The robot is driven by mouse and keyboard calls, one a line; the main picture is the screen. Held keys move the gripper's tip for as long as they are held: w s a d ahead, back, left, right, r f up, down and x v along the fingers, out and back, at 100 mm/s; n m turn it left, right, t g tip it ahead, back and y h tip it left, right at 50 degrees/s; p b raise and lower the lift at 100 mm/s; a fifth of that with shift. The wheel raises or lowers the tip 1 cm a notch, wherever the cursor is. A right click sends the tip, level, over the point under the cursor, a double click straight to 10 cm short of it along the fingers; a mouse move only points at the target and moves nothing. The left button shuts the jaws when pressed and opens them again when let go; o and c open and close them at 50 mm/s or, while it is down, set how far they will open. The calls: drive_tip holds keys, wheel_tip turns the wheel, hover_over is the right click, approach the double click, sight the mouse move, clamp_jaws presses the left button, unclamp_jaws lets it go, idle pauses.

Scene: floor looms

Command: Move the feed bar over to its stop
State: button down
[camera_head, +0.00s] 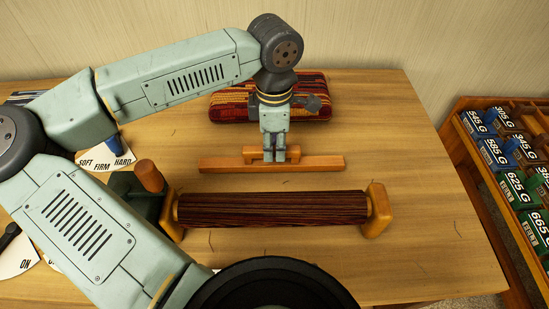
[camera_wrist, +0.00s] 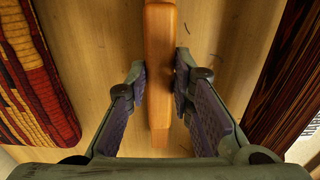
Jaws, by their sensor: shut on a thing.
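The feed bar, an orange-brown wooden bar (camera_head: 320,163) with a raised handle at its middle, lies left to right across the table. My gripper (camera_head: 274,157) points down over the middle of the bar and is shut on the raised handle. In the wrist view the bar (camera_wrist: 160,40) runs up the picture between the two fingers of my gripper (camera_wrist: 160,85), whose pads sit at its sides. I cannot pick out a separate stop for certain.
A dark striped roller (camera_head: 270,208) between wooden end blocks (camera_head: 377,210) lies in front of the bar. A red patterned woven cushion (camera_head: 230,104) lies behind. A marked dial card (camera_head: 108,158) is at left. A rack of labelled weights (camera_head: 510,165) stands at right. The table's right side is clear.

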drive_tip(key=w+b, duration=0.2)
drive_tip(key=w, duration=0.7)
drive_tip(key=shift+w, duration=0.35)
drive_tip(key=shift+w+r, duration=0.1)
drive_tip(key=shift+w, duration=0.25)
drive_tip(key=c, duration=1.5)
unclamp_jaws()
drive_tip(key=shift+w, duration=0.1)
drive_tip(key=shift+o, duration=0.5)
wheel_tip(320, 180, up, 12)
